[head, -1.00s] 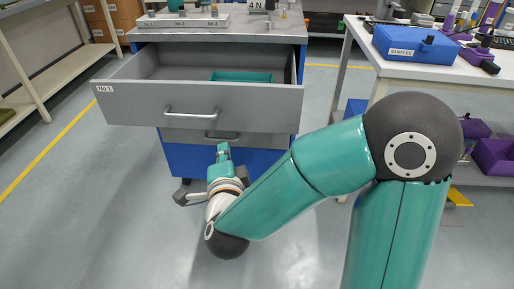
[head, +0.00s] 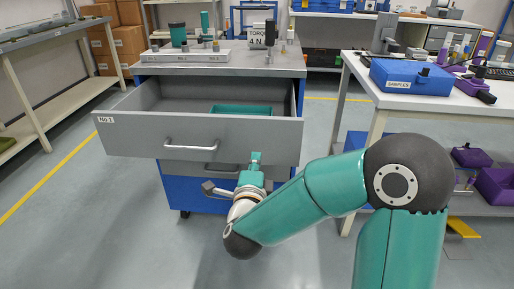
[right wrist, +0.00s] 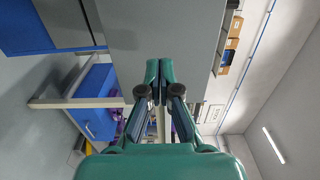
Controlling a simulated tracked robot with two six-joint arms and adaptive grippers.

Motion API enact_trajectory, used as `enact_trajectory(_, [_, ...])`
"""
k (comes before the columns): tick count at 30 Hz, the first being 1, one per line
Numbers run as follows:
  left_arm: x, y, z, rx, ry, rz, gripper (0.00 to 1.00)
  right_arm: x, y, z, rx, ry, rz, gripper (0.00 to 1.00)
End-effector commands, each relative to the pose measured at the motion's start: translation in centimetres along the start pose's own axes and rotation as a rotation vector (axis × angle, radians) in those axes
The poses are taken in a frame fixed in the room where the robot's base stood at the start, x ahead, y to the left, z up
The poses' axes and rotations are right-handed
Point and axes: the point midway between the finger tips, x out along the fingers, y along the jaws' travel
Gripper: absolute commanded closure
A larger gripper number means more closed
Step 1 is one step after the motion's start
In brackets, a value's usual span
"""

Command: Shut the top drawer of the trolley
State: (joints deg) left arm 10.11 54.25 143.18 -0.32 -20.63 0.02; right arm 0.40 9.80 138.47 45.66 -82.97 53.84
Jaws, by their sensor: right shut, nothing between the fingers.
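The trolley (head: 196,190) is blue with a grey top. Its top drawer (head: 130,130), labelled No 1, is pulled well out, with a silver bar handle (head: 192,147) on its grey front. A teal item (head: 240,110) lies inside. My right gripper (head: 256,157) is at the lower edge of the drawer front, right of the handle. I cannot tell whether it touches. In the right wrist view the gripper (right wrist: 158,72) is shut and empty, beside a large grey surface, apparently the drawer front. My left gripper is out of view.
A lower drawer (head: 190,169) is partly hidden under the top one. A white table (head: 362,82) with a blue SAMPLES box (head: 410,78) stands at the right. A shelf bench (head: 40,110) is at the left. The floor in front of the trolley is clear.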

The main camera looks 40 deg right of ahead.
Motion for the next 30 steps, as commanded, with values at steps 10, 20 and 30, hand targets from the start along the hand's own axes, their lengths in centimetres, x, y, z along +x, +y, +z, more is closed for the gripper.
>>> enact_trajectory(10, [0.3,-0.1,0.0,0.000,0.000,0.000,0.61,4.4,0.0,0.0,-0.001,0.000,-0.001,1.00])
enact_trajectory(20, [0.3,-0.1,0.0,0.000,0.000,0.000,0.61,4.7,0.0,0.0,-0.002,-0.001,0.000,1.00])
enact_trajectory(30, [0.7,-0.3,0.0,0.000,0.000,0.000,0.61,5.9,0.1,-0.1,-0.002,0.003,0.000,1.00])
